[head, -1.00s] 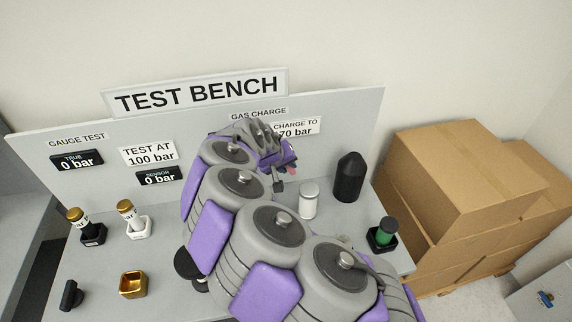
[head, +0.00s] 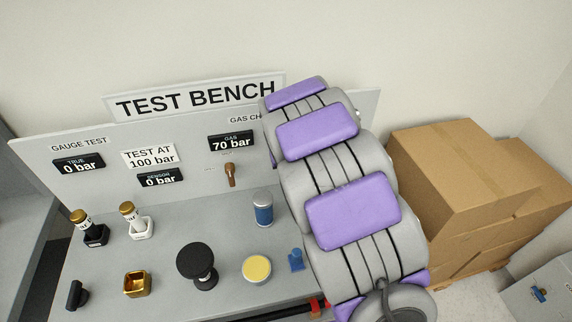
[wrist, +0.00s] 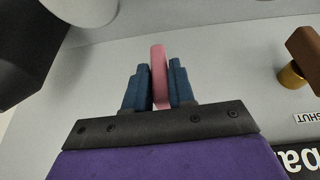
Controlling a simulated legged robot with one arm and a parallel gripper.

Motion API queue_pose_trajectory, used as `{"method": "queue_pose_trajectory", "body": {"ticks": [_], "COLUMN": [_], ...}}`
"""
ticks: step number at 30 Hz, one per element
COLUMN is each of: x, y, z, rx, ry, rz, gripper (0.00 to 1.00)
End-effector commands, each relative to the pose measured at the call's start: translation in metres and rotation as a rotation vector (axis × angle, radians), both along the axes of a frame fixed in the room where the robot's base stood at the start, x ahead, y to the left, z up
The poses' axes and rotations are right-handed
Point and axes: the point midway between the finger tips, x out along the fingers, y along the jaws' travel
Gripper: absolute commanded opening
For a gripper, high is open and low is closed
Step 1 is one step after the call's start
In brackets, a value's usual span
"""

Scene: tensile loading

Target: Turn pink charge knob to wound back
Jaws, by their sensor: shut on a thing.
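The pink charge knob (wrist: 160,82) shows edge-on as a narrow upright bar in the wrist view, against the grey panel (wrist: 225,60). My gripper (wrist: 158,67) has one dark blue finger on each side of it and is shut on it. In the head view my arm hides the knob and the gripper. The gas display (head: 231,143) on the panel reads 70 bar.
A brown lever (head: 230,173) sits below the gas display; it also shows at the right in the wrist view (wrist: 305,50), near a SHUT label. A dark object (wrist: 30,50) is at upper left. A blue cylinder (head: 263,209) stands on the bench left of my arm.

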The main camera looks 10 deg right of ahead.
Motion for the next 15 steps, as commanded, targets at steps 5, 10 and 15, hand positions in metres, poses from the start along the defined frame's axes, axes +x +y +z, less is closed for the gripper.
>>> {"method": "queue_pose_trajectory", "body": {"ticks": [5, 10, 15], "x": [-0.0014, -0.0013, -0.0013], "y": [-0.0008, -0.0012, -0.0014], "z": [-0.0019, -0.0018, -0.0018], "rx": [0.041, 0.060, 0.064], "ry": [0.006, 0.005, 0.005], "rz": [-0.001, 0.000, 0.000], "gripper": [0.00, 0.00, 0.00]}}
